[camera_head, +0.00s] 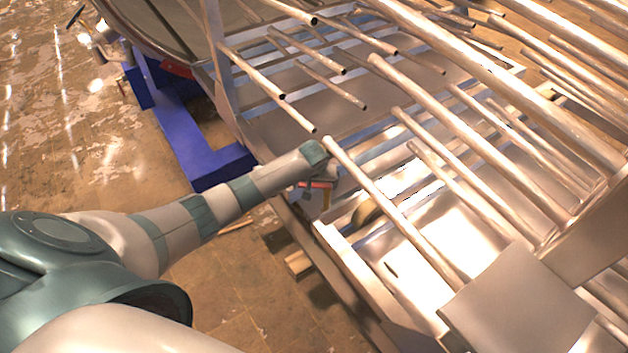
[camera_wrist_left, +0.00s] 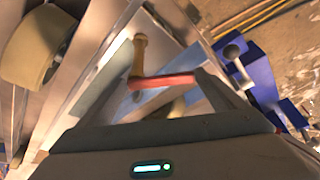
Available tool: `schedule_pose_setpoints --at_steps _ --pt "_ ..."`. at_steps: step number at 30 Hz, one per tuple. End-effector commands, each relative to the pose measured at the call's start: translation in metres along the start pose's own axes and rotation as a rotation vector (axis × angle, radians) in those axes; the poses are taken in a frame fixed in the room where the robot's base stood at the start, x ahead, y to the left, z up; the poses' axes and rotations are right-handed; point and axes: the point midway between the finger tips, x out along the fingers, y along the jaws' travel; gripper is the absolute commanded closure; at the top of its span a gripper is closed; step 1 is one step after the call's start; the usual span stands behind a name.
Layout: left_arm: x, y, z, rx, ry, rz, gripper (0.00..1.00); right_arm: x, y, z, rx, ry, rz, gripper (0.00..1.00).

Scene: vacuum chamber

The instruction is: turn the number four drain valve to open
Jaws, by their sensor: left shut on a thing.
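A valve with a red lever handle (camera_wrist_left: 165,80) and a tan, brass-like stem (camera_wrist_left: 138,58) shows in the left wrist view. In the head view only a small bit of red handle (camera_head: 318,185) shows beside my left gripper (camera_head: 322,192), at the near edge of the metal frame. My left gripper is shut on the red handle, which lies across in front of its body in the wrist view. No number can be read on the valve, and its open or closed setting cannot be told. My right gripper is not in view.
Several long metal rods (camera_head: 400,240) stick out above and beside my left arm. A blue frame (camera_head: 205,150) stands on the floor behind it. A tan wheel-like roller (camera_wrist_left: 38,45) sits left of the valve. Bare floor (camera_head: 90,160) lies to the left.

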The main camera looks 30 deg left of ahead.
Motion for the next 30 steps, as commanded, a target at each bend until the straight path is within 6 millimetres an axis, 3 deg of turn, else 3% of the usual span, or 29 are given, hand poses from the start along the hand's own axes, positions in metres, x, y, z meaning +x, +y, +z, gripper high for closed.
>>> schedule_pose_setpoints --at_steps 11,12,23,30 --pt "-0.001 0.0 -0.002 -0.004 0.004 -0.001 0.51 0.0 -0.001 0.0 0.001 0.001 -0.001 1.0" --pt "-0.001 0.0 -0.002 -0.004 0.004 -0.001 0.02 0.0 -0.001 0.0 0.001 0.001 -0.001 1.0" --pt "-0.001 0.0 -0.001 -0.003 0.002 -0.001 0.0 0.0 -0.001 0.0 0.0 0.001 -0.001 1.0" --pt "-0.012 0.0 0.0 -0.003 0.003 0.001 0.0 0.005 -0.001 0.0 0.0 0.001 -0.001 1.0"
